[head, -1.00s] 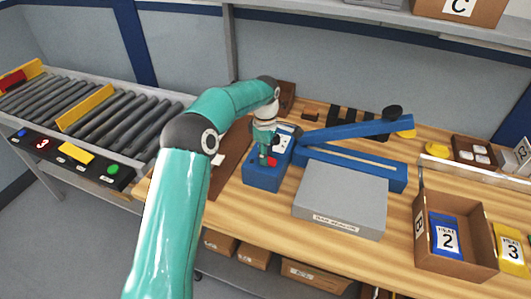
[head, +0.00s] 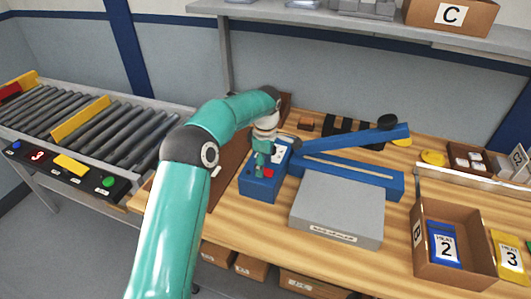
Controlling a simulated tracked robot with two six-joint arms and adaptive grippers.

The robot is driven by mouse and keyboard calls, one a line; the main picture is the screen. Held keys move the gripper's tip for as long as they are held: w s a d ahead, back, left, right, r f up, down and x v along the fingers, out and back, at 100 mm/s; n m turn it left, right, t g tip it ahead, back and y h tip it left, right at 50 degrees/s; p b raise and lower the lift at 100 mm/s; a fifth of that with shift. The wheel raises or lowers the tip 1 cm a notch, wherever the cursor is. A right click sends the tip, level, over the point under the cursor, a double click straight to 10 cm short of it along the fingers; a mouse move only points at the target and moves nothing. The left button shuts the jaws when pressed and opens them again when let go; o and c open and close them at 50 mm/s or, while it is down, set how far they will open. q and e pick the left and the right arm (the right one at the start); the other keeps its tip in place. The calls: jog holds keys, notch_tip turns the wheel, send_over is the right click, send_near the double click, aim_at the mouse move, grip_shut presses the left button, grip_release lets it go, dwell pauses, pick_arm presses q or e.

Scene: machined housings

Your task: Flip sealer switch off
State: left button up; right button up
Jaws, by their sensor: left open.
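The sealer is blue, with a control box (head: 260,187) at its left end and a long raised arm (head: 350,142) over a lower bar (head: 352,173). A red switch (head: 268,173) shows on the near part of the box's top, and a pale panel with dark marks lies behind it. My left gripper (head: 259,170) points down over the box, just left of the red switch. Its fingers are small in the picture, and I cannot tell whether they touch the switch. My right gripper does not show.
A grey box (head: 338,208) sits in front of the sealer on the wooden bench. An open cardboard box (head: 426,246) with a blue packet stands at the right. A roller conveyor (head: 90,118) with a button panel is at the left. A shelf (head: 350,32) runs above.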

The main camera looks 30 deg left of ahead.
pick_arm(q)
notch_tip(320, 180, up, 12)
jog(key=shift+d+f, duration=0.25)
jog(key=shift+d, duration=0.05)
dwell(0.6)
